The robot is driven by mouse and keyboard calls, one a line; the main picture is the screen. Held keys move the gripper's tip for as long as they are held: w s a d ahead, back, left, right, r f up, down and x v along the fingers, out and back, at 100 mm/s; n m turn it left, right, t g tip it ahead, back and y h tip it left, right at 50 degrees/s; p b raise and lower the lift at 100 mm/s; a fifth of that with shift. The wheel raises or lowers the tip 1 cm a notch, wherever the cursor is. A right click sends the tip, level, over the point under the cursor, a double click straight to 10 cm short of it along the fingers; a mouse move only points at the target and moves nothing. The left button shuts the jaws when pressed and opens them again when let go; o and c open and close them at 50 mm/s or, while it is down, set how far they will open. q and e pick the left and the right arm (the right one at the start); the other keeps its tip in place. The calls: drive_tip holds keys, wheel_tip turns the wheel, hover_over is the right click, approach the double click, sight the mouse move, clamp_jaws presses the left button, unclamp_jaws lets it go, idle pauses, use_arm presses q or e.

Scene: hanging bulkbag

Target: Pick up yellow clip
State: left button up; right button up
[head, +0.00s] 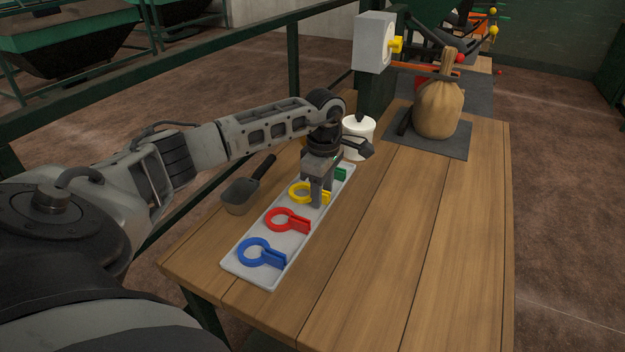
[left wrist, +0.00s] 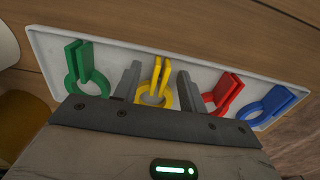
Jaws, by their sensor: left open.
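The yellow clip (head: 299,190) lies on a white tray (head: 252,270) between the red clip (head: 288,221) and the green clip (head: 340,174). My left gripper (head: 318,198) is over the tray at the yellow clip, pointing down, and hides part of it in the head view. In the left wrist view the gripper (left wrist: 156,85) is open, with one finger on each side of the yellow clip (left wrist: 158,78). Gaps show between the fingers and the clip, and whether either touches it cannot be told. My right gripper is not in view.
A blue clip (head: 262,254) lies at the tray's near end. A metal scoop (head: 241,196) lies left of the tray, and a white container (head: 358,138) stands behind it. A tied sack (head: 437,108) stands on a dark mat (head: 404,143). The table's right side is clear.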

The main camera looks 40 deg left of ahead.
use_arm(q)
drive_tip(key=shift+f, duration=0.15)
clamp_jaws()
